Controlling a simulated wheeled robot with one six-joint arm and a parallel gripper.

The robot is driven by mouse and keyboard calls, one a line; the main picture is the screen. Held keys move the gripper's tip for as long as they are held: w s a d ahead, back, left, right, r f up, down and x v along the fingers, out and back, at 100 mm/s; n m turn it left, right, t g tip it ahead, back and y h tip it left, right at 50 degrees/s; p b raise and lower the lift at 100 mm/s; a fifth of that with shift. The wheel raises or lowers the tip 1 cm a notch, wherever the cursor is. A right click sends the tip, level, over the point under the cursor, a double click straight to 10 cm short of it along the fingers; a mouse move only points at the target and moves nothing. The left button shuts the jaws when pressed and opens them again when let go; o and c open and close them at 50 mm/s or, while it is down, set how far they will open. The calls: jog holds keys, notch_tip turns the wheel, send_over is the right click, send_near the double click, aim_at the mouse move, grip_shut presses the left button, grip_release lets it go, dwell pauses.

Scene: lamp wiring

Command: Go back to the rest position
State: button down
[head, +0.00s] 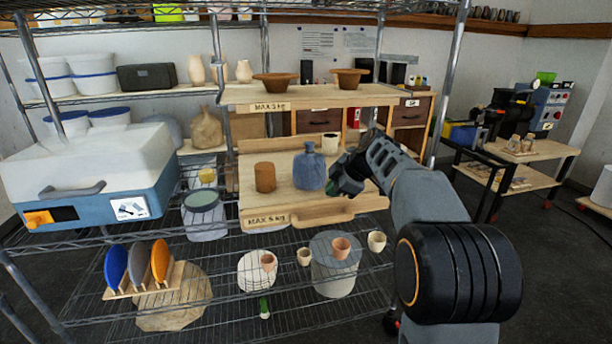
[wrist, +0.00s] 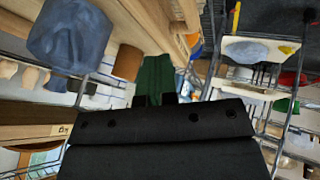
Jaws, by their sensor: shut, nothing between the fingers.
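My gripper (head: 335,189) is at the end of my raised arm in the head view, just right of a blue bottle (head: 310,168) on an open wooden drawer (head: 280,207). In the wrist view my gripper (wrist: 155,76) shows as a dark body with green fingers close together, and nothing is seen held. The blue bottle (wrist: 68,36) is at the upper left there, with a brown cylinder (wrist: 128,62) beside the fingers. From these views I cannot tell whether the gripper touches the bottle.
The brown cylinder (head: 265,177) stands left of the bottle, and a cream cup (head: 330,143) stands behind. Two brown bowls stand on the cabinet top (head: 315,95). A blue-and-white machine (head: 90,175) is at left. Small pots stand on the wire shelf (head: 225,312) below. A cart (head: 525,150) is at right.

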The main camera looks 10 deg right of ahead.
jog(key=s+f+m+g+h+p, duration=0.25)
jog(key=s+f+m+p, duration=0.2)
jog(key=s+m, duration=0.6)
jog(key=s+a+r+m+h+p, duration=0.1)
jog(key=s+r+m+p, duration=0.2)
jog(key=s, duration=0.5)
jog(key=s+a+r+m+h+p, duration=0.1)
jog(key=s+a+r+m+p, duration=0.1)
jog(key=s+r+p, duration=0.3)
jog(key=s+m+p, duration=0.1)
jog(key=s+p, duration=0.2)
jog(key=s, duration=0.1)
jog(key=shift+s+t, duration=0.3)
jog(key=shift+t, duration=0.05)
jog(key=shift+h, duration=0.25)
